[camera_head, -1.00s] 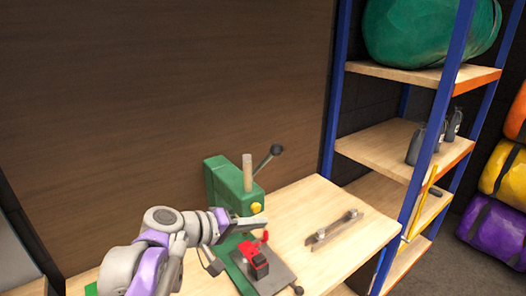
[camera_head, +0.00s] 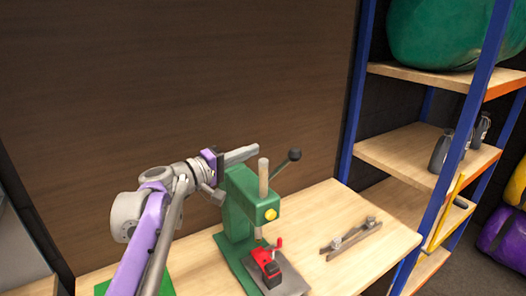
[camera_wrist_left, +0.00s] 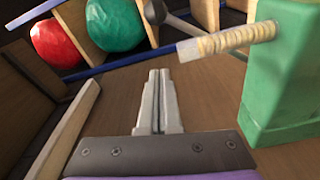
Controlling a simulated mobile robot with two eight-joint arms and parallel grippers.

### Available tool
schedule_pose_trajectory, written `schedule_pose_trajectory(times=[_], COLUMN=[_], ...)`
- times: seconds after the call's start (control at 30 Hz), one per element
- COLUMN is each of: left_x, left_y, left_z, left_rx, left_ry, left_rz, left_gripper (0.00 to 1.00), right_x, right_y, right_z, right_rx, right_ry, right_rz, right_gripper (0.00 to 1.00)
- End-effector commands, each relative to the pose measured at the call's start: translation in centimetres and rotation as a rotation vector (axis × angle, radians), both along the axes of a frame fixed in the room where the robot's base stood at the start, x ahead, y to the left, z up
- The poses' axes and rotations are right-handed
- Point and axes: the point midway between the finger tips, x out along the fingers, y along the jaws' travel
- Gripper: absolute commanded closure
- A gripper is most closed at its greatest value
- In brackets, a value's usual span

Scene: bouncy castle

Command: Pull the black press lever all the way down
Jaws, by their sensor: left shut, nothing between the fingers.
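The green arbor press (camera_head: 239,205) stands upright on the workbench. Its black lever (camera_head: 282,166) slants up to the right and ends in a round ball knob; the knob also shows near the top of the left wrist view (camera_wrist_left: 155,12). My left gripper (camera_head: 256,149) is shut and empty. It is above the press head, left of the lever knob and apart from it. In the left wrist view its fingers (camera_wrist_left: 160,75) lie together, pointing toward the knob. The press's pale upright ram (camera_head: 263,178) is beside the lever. My right gripper is not in view.
A red clamp-like part (camera_head: 269,266) sits on the press base. A metal bar with two knobs (camera_head: 351,238) lies on the wooden workbench (camera_head: 318,210). A blue-framed shelf (camera_head: 400,149) stands at right. A brown wall (camera_head: 180,80) is behind the press.

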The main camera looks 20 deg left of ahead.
Motion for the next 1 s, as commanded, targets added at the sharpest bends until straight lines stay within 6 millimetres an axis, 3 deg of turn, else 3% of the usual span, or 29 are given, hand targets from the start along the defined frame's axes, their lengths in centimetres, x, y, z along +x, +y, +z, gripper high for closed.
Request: schedule_pose_trajectory(times=[0.47,0.7,1.0], left_x=[8.0,5.3,4.7], left_y=[-4.7,-6.6,-7.0], left_z=[0.4,-0.3,-0.5], left_rx=[0.000,0.000,0.000], left_ry=[0.000,0.000,0.000], left_rz=[-0.003,0.000,0.000], left_gripper=[1.00,1.00,1.00], right_x=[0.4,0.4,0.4], right_y=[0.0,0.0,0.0], right_z=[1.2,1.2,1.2], right_rx=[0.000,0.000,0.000], right_ry=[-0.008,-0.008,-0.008], right_rz=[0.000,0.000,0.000], right_gripper=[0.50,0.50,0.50])
